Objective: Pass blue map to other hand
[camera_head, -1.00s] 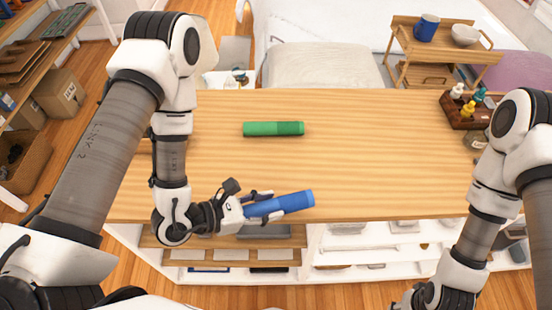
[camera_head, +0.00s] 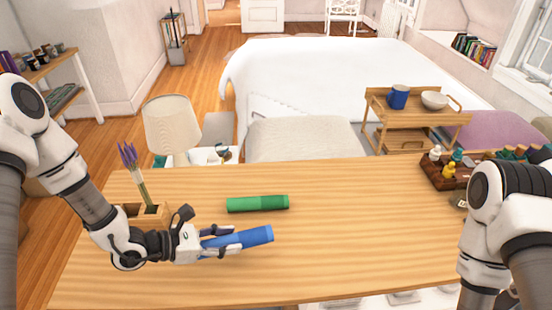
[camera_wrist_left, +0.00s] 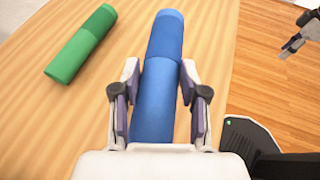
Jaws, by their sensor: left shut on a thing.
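The blue map (camera_head: 250,237) is a rolled blue tube. My left gripper (camera_head: 222,243) is shut on it, and the tube's far part sticks out to the right past the fingers. In the left wrist view the blue map (camera_wrist_left: 165,45) lies lengthwise between the two fingers (camera_wrist_left: 161,100). It appears over the wooden table (camera_head: 370,240); whether it touches the top I cannot tell. In the head view the right arm is at the right edge and its gripper is out of frame. A gripper (camera_wrist_left: 293,45) shows at the wrist view's upper right, its jaw state unclear.
A green rolled tube (camera_head: 257,203) lies on the table just behind the blue map. A wooden planter with purple flowers (camera_head: 136,170) stands at the table's left. A wooden box of small bottles (camera_head: 440,175) is at the right. The table's middle right is clear.

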